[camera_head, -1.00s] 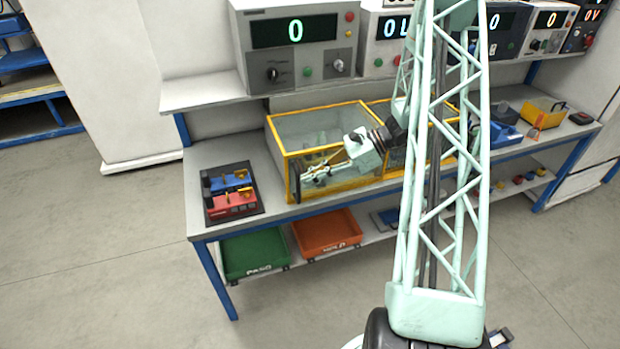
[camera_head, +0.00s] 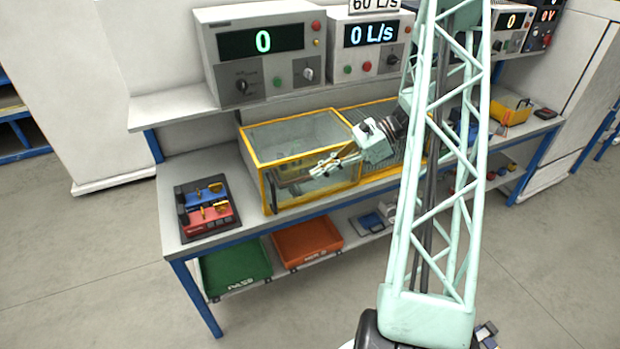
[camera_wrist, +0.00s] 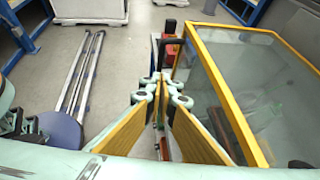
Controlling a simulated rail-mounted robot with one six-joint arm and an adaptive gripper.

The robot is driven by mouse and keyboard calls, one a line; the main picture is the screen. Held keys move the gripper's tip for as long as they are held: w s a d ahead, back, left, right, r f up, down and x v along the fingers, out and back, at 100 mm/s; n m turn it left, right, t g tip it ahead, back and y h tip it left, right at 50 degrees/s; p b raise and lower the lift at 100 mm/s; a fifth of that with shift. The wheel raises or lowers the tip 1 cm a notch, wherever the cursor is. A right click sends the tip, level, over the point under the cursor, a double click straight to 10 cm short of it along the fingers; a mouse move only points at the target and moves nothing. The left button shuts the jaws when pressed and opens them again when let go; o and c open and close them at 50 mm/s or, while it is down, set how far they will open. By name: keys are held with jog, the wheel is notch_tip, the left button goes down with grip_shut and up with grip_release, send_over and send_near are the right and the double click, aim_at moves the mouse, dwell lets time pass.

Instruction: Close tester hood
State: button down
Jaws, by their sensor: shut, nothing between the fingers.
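The tester hood (camera_head: 296,135) is a clear box with a yellow frame on the bench. It also fills the right side of the wrist view, where its yellow frame (camera_wrist: 226,92) and clear panes show. I cannot tell from these frames whether it is fully shut. My gripper (camera_head: 318,170) is shut and empty, in front of the hood's front face in the head view. In the wrist view my gripper (camera_wrist: 163,84) has its fingers together just left of the yellow frame. Whether it touches the frame is unclear.
A second yellow-framed section (camera_head: 384,118) adjoins on the right, partly hidden by my arm. A dark tray (camera_head: 206,232) with red and blue parts is left on the bench. Display units (camera_head: 262,42) stand on the shelf above. Green (camera_head: 236,270) and orange (camera_head: 308,245) bins sit below.

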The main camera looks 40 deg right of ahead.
jog(key=shift+s+d+r, duration=0.25)
jog(key=shift+d+r, duration=0.05)
jog(key=shift+d, duration=0.1)
dwell(0.5)
jog(key=s+a+r+n+g+h+b, duration=0.25)
jog(key=a+r+n, duration=0.35)
jog(key=a+r, duration=0.55)
jog(key=s+a+r+n+g+h+b, duration=0.1)
jog(key=s+a+r+n+g+h, duration=0.15)
jog(key=a+r+n, duration=0.8)
jog(key=s+a+r+n+t+h+b, duration=0.1)
jog(key=s+a+r+n+h+b, duration=0.1)
jog(key=s+a, duration=0.6)
jog(key=s+a+r+n+t+h+b, duration=0.1)
jog(key=s+a+n, duration=0.4)
jog(key=s, duration=1)
jog(key=shift+s+a+r+t+h+b, duration=0.35)
jog(key=shift+a+r+t+h, duration=0.15)
jog(key=shift+a+r+h, duration=0.85)
